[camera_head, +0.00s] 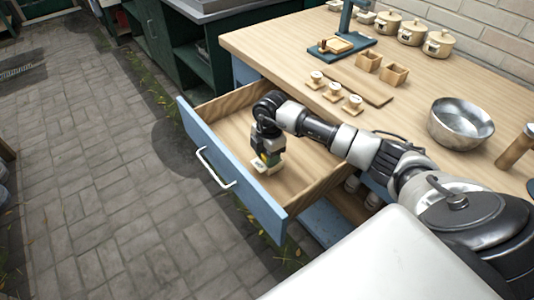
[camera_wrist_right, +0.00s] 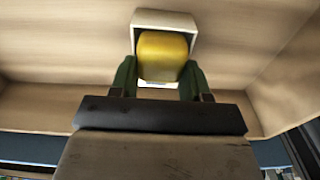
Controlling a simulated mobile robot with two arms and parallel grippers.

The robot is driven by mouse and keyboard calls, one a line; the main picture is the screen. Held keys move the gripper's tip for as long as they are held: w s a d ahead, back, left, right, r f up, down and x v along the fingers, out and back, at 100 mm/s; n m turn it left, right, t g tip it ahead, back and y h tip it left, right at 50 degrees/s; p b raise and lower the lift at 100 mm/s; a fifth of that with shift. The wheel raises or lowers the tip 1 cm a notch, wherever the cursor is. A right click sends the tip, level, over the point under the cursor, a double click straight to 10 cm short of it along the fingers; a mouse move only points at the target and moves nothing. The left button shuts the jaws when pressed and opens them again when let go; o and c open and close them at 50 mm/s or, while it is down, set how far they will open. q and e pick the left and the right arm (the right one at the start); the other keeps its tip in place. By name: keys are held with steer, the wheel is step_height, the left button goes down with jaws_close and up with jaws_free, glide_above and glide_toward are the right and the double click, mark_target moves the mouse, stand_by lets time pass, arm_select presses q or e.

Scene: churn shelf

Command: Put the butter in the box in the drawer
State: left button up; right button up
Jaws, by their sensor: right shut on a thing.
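The wooden drawer (camera_head: 222,123) with a blue front is pulled open below the table. A small pale box (camera_head: 260,168) sits on its floor; it also shows in the right wrist view (camera_wrist_right: 165,17). The butter (camera_wrist_right: 163,55) is a yellow rounded block between my right fingers, at the box's opening; I cannot tell whether it rests on the bottom. My right gripper (camera_head: 268,160) points down into the drawer, shut on the butter, and hides part of the box. My left gripper is not in view.
The wooden table (camera_head: 275,44) above holds a metal bowl (camera_head: 460,122), several lidded pots (camera_head: 411,32), small wooden boxes (camera_head: 368,61) and a board with small cups (camera_head: 333,91). The drawer walls surround my right gripper. Paved floor (camera_head: 90,170) lies clear at the left.

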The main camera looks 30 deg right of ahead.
steer(key=o, duration=1)
steer(key=c, duration=0.4)
steer(key=shift+r, duration=0.1)
steer(key=shift+d+r+p, duration=0.15)
steer(key=shift+r+p, duration=1.7)
steer(key=shift+r, duration=0.3)
steer(key=shift+d+r+p, duration=0.15)
steer(key=shift+r+p, duration=1.7)
steer(key=shift+r, duration=0.25)
